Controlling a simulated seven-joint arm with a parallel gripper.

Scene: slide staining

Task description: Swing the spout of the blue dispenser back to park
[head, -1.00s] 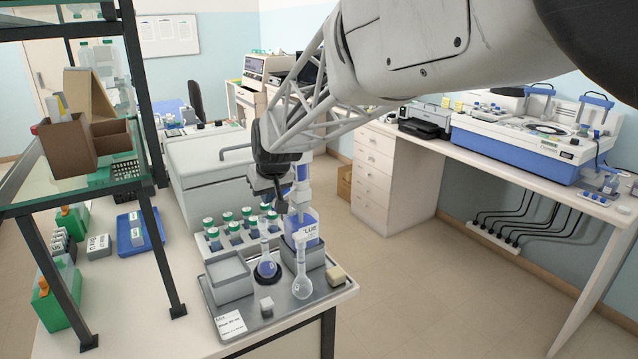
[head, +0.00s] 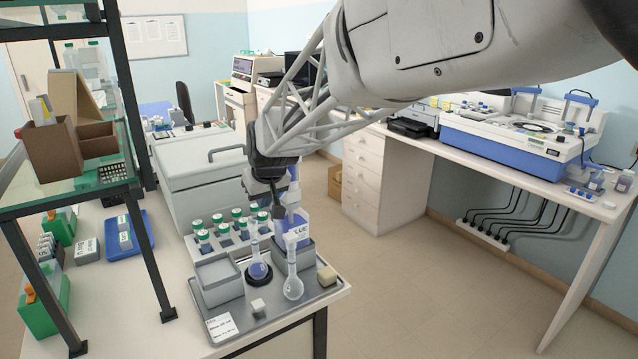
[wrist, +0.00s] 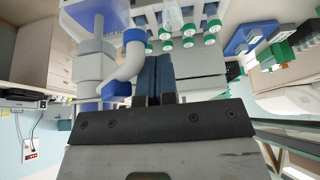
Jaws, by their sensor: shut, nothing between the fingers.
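The blue dispenser (head: 304,228) is a bottle with a "BLUE" label at the back right of the grey tray (head: 270,322). In the wrist view its pale collar (wrist: 95,65) and its curved white and blue spout (wrist: 127,62) are at the left. My gripper partly hides the dispenser's top and spout in the head view.
Shelving with dark posts (head: 140,215) stands at the left.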

